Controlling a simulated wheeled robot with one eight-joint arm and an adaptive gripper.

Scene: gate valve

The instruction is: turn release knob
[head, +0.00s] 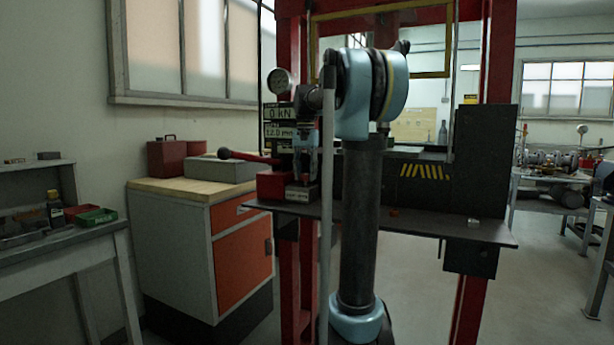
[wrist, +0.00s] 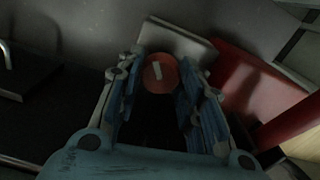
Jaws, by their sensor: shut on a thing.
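The release knob (wrist: 161,72) is a round orange-red disc with a pale bar mark on its face, seen in the wrist view. The mark stands near upright, slightly tilted. My gripper (wrist: 160,80) has its two blue-padded fingers on either side of the knob and is shut on it. The knob is hidden there behind the gripper and arm.
A red pump lever with a black grip (head: 250,156) sticks out left of my gripper. Displays reading 0 kN and 12.0 mm (head: 279,122) and a dial gauge (head: 280,82) sit above it. The red press frame (head: 497,60) and dark bed (head: 450,226) surround my arm.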

